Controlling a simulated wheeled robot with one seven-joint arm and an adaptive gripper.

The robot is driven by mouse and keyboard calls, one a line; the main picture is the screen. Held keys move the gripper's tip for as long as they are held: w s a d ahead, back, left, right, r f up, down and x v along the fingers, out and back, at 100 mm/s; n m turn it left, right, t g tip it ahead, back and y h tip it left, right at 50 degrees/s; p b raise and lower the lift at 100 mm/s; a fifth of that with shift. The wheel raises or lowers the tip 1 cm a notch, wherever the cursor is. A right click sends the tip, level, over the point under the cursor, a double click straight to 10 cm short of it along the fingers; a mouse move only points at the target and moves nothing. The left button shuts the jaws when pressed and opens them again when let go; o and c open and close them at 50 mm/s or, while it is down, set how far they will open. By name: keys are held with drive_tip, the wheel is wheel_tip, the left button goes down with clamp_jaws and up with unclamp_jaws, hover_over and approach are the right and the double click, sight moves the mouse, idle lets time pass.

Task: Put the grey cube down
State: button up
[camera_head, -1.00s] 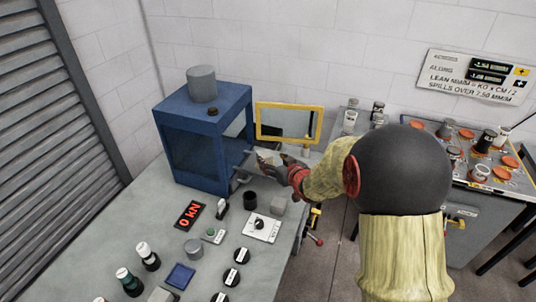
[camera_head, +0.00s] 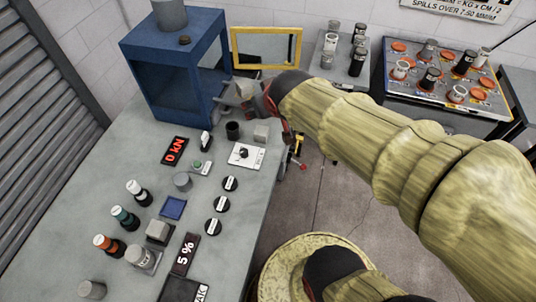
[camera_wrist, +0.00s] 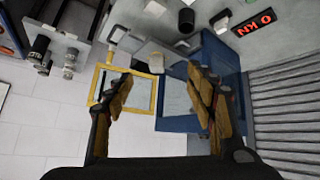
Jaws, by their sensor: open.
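A grey cube (camera_head: 262,132) sits on the grey bench near its right edge, beside a white dial panel. It also shows at the top of the wrist view (camera_wrist: 154,8). Another pale grey block-like thing (camera_head: 246,88) shows at my fingertips in front of the blue cabinet; it appears beyond my fingers in the wrist view (camera_wrist: 150,54). I cannot tell whether it is a cube or what it rests on. My gripper (camera_head: 256,98) is at the cabinet's right side. Its jaws (camera_wrist: 160,78) are wide apart, with nothing visibly clamped. My arm hides part of this area.
The blue cabinet (camera_head: 160,45) has a yellow-framed door (camera_head: 297,47) swung out to the right. A black cup (camera_head: 233,130), a 0 kN display (camera_head: 174,151), knobs and bottles crowd the bench. A side table with jars (camera_head: 345,65) stands behind my arm.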

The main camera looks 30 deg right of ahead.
drive_tip(key=s+a+g+y, duration=0.1)
drive_tip(key=s+a, duration=0.3)
drive_tip(key=s, duration=0.4)
drive_tip(key=s+a+n+g+y, duration=0.1)
drive_tip(key=s+a+g, duration=0.1)
drive_tip(key=s, duration=0.5)
drive_tip(key=shift+s+a+r, duration=0.35)
drive_tip(key=shift+a+r, duration=0.1)
drive_tip(key=shift+a, duration=0.45)
